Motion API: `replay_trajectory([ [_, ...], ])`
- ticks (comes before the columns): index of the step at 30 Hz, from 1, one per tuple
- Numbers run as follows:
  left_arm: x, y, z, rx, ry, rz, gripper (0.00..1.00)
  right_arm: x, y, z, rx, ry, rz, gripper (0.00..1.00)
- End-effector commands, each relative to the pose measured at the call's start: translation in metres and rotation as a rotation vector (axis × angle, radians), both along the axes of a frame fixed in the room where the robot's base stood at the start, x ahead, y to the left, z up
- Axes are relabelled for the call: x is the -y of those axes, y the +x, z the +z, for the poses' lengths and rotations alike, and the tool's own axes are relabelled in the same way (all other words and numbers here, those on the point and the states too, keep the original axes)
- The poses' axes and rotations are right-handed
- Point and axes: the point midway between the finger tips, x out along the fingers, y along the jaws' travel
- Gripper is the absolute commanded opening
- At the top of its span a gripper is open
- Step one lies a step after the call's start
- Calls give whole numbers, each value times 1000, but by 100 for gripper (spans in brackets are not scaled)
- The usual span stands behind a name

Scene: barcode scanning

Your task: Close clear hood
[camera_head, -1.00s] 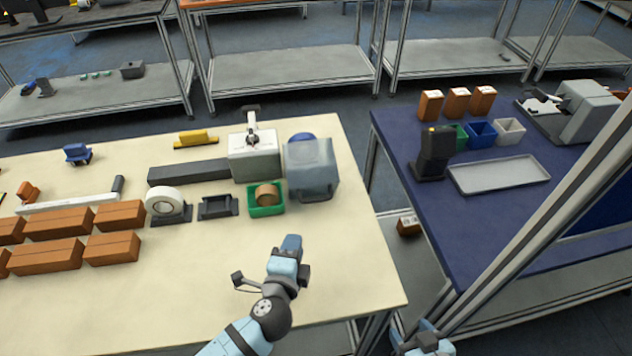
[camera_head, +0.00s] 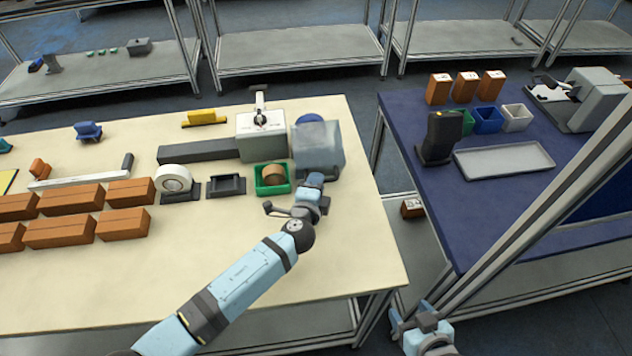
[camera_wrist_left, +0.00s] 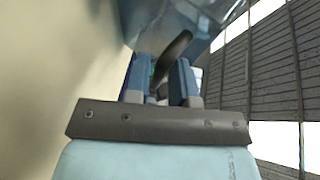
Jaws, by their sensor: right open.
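The clear hood (camera_head: 318,146) is a translucent grey-blue box at the right end of the light table, with a blue round thing showing behind its top. My left gripper (camera_head: 314,183) is at the hood's lower front edge. In the left wrist view its two blue fingers (camera_wrist_left: 160,80) stand apart. A dark elongated piece (camera_wrist_left: 172,55) shows beyond and partly between them, under the hood's bluish clear surface (camera_wrist_left: 185,18); I cannot tell whether they touch it. My right gripper (camera_head: 425,325) is low at the bottom edge, away from the table, open and empty.
Left of the hood stand a white machine (camera_head: 262,137) with a dark conveyor (camera_head: 195,151) and a green bin (camera_head: 272,187) holding a tape roll. Brown boxes (camera_head: 60,230) lie farther left. A metal post (camera_head: 520,235) crosses the right side. The table's front is clear.

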Motion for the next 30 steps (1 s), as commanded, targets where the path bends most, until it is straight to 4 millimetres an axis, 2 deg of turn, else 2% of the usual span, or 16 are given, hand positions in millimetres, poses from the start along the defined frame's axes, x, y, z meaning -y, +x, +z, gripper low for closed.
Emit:
replay_trajectory([
  [9,1,3,-1,0,0,0,23,1,0,-2,-2,-3,0,64],
  [10,1,3,-1,0,0,0,18,1,-1,-2,-3,-3,0,64],
  [12,1,3,-1,-1,0,0,2,1,-1,-3,-4,-4,0,64],
  [13,1,3,-1,-1,0,0,0,1,-1,-3,-4,-4,0,64],
  [20,1,3,-1,-1,-1,0,0,1,-1,-3,-5,-3,1,64],
  [30,1,17,9,1,-2,0,0,0,-1,-1,-3,-2,3,64],
])
